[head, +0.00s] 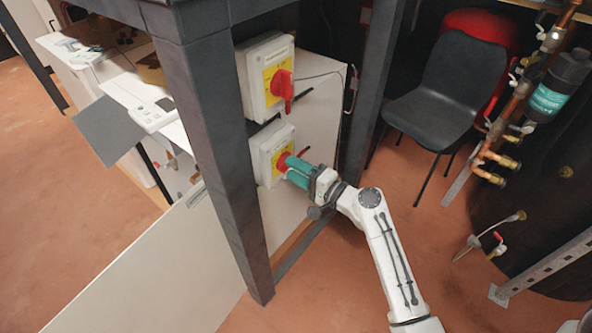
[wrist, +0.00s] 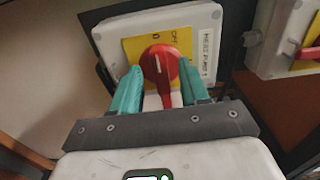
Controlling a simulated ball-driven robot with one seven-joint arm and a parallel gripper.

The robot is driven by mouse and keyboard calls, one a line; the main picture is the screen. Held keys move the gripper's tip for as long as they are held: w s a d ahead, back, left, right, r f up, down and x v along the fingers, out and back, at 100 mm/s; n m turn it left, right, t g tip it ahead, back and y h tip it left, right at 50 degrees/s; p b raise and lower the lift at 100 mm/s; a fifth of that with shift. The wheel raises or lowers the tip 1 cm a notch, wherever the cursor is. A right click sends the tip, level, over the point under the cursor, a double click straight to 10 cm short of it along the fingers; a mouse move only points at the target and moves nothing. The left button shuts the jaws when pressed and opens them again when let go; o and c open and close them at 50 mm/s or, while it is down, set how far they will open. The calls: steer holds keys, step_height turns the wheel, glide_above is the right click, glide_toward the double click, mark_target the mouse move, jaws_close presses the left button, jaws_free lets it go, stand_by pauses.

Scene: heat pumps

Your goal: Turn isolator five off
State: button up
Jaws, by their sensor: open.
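A pale isolator box (head: 264,158) with a yellow plate and a red rotary knob (head: 282,162) is the lower of two in the head view. In the wrist view this knob (wrist: 159,66) sits centrally, its handle pointing down the picture toward my gripper. "OFF" and "0" are printed above it, and a label (wrist: 206,55) beside it reads "HEAT PUMP" with a number I cannot read surely. My gripper (head: 291,170) is open at this knob. Its teal fingers (wrist: 160,88) stand on either side of the handle, with visible gaps.
A second isolator (head: 257,80) with a red knob is mounted above; its edge shows at upper right in the wrist view (wrist: 268,38). A dark steel post (head: 212,120) stands just left. A black chair (head: 447,95) and copper pipes (head: 520,75) are to the right.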

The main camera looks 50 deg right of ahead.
steer(key=s, duration=1)
steer(key=shift+s+d, duration=0.2)
steer(key=shift+s, duration=0.1)
